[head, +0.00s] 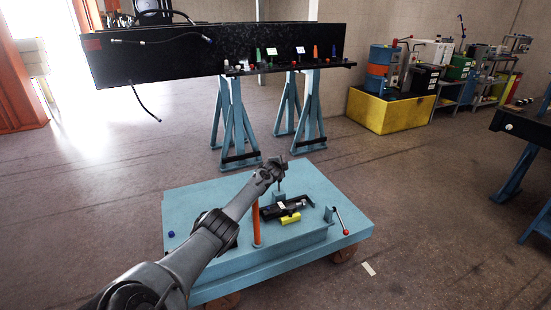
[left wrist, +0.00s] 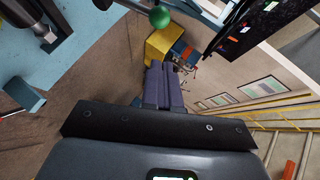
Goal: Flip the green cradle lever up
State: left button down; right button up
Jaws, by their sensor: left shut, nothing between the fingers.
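My left gripper (head: 277,164) is above the blue cart, at the end of the grey arm from the lower left. In the left wrist view its fingers (left wrist: 162,66) are together and empty. A green ball knob (left wrist: 160,17) shows just beyond the fingertips; I cannot tell whether they touch. I take it for the lever's knob, but its shaft is not clear. In the head view no green knob shows at the gripper. A blue block with a post (head: 279,196) stands on the cart below the gripper. My right gripper is not in view.
The blue cart (head: 190,205) bears an upright orange post (head: 256,225), a black fixture (head: 270,212), a yellow block (head: 291,218) and a red-handled lever (head: 341,221). A black bench (head: 130,68) on blue trestles stands behind. A yellow bin (head: 385,115) is farther back right.

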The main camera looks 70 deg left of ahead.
pick_arm(q)
jog(key=shift+r+p+v, duration=0.2)
jog(key=shift+p+v, duration=2.95)
jog(key=shift+v, duration=0.8)
jog(key=d+f+h+p, duration=0.15)
jog(key=d+f, duration=0.25)
jog(key=d, duration=0.8)
jog(key=d+f+g+h+p, duration=0.15)
jog(key=d+f, duration=0.25)
jog(key=d, duration=0.7)
jog(key=d+f+t+h, duration=0.15)
jog(key=d+f, duration=0.25)
jog(key=d, duration=0.8)
jog(key=s+d+r+g+h+p, duration=0.1)
jog(key=s+d+h, duration=0.15)
jog(key=d, duration=0.65)
jog(key=s+d+r+g+h+p, duration=0.1)
jog(key=s+d, duration=0.3)
jog(key=d, duration=0.4)
jog(key=s+d+r+n+g+h+p, duration=0.1)
jog(key=s+d+r+h, duration=0.1)
jog(key=s+d+r, duration=0.45)
jog(key=s+d+r+g+h+p, duration=0.1)
jog(key=s+d+r+h+p, duration=0.2)
jog(key=d, duration=0.6)
notch_tip(320, 180, up, 37)
jog(key=y+p, duration=0.1)
jog(key=p, duration=3.4)
jog(key=shift+a+r+y, duration=0.2)
jog(key=shift+y, duration=0.1)
